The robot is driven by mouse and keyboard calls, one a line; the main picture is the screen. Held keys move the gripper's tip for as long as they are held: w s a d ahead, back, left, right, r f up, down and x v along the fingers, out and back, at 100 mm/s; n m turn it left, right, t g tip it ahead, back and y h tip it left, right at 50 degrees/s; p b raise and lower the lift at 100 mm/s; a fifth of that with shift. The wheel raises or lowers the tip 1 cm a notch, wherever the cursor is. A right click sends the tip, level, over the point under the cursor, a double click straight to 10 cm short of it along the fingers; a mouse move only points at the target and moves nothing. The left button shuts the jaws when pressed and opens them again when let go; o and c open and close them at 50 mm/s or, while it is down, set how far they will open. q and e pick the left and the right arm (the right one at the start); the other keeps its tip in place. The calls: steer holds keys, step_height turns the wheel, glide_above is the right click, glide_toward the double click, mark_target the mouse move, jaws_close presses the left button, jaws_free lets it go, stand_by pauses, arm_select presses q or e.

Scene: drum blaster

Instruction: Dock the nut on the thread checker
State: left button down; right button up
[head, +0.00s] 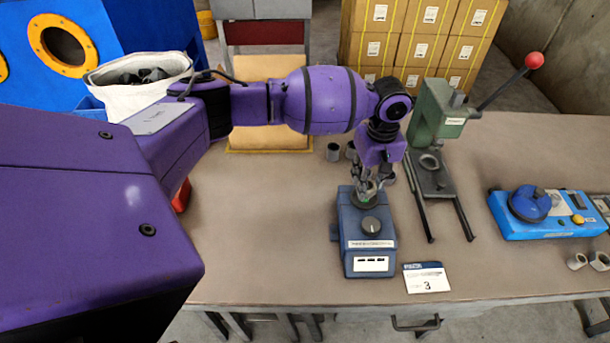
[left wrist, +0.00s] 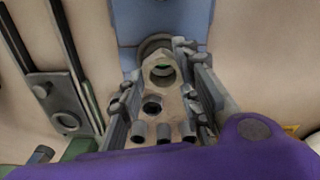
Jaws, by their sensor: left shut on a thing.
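The thread checker (head: 368,252) is a blue-grey box on the bench, with a dark knob on its sloped top and a round seat behind the knob. My left gripper (head: 366,188) points down over that seat. In the left wrist view its fingers (left wrist: 165,72) are closed on a pale metal nut (left wrist: 158,60) with a round hole. The nut lies close over the checker's round grey collar (left wrist: 155,43). I cannot tell whether they touch. In the head view the fingers largely hide the nut. My right gripper is not in view.
A green lever press (head: 436,122) with a red-knobbed handle stands right of the checker. A blue gauge box (head: 550,214) and grey cylinders (head: 577,261) lie farther right. More cylinders (head: 333,152) stand behind the checker. A numbered card (head: 426,278) lies beside it. The bench left of it is clear.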

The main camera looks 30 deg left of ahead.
arm_select(q)
steer(key=shift+f, duration=0.7)
steer(key=shift+f+b, duration=0.15)
steer(key=shift+b, duration=0.25)
steer(key=shift+w, duration=0.1)
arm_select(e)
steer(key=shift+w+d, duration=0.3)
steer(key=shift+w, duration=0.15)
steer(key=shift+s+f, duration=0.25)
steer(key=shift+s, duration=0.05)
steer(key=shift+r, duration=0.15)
arm_select(q)
steer(key=shift+p, duration=0.4)
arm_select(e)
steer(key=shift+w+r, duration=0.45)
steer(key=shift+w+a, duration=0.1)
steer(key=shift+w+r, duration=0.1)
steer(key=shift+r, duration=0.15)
arm_select(q)
steer(key=shift+p, duration=0.35)
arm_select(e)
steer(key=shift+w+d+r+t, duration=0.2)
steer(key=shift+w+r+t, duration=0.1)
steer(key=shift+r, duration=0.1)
